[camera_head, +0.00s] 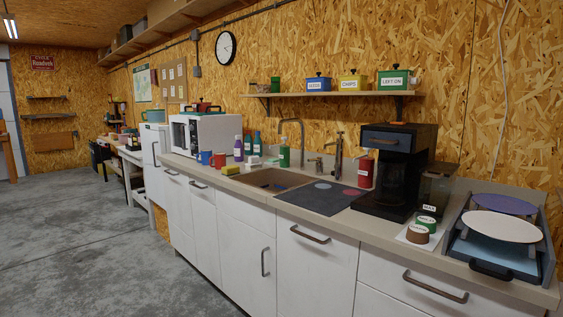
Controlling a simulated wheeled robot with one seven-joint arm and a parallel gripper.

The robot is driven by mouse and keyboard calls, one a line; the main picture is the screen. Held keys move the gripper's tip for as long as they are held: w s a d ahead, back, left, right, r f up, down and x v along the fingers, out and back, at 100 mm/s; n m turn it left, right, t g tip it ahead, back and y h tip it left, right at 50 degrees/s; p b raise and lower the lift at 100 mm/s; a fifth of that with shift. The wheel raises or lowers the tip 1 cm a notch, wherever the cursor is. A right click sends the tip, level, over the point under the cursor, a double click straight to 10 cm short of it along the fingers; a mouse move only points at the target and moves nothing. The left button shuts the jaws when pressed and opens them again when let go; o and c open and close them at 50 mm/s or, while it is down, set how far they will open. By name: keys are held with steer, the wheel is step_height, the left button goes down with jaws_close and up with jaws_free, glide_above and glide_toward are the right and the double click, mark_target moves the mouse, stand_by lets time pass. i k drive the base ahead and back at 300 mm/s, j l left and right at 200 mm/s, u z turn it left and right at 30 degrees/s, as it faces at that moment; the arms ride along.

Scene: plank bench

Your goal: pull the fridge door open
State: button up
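A white upright unit that looks like the fridge (149,165) stands at the far left end of the counter, beyond the microwave. A dark vertical handle (155,153) shows on its front. Its door looks closed, and it is seen small and at a slant. The lower right part of it is hidden by the counter cabinets. My gripper is not in view.
The white cabinets (242,243) and counter (330,212) run along the right, with protruding handles. A coffee machine (397,165), sink (270,180) and microwave (205,137) line the counter. The grey concrete floor (80,240) at left is clear.

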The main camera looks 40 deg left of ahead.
mark_target(152, 142)
steer(key=k+j+u, duration=0.1)
steer(key=u, duration=0.3)
steer(key=k+j+u, duration=0.1)
steer(key=u, duration=0.3)
steer(key=j+u, duration=0.1)
steer(key=u, duration=0.3)
steer(key=l+u, duration=0.15)
steer(key=u, duration=0.35)
steer(key=l+u, duration=0.15)
steer(key=u, duration=0.3)
steer(key=l+u, duration=0.15)
steer(key=u, duration=0.7)
steer(key=i, duration=5.05)
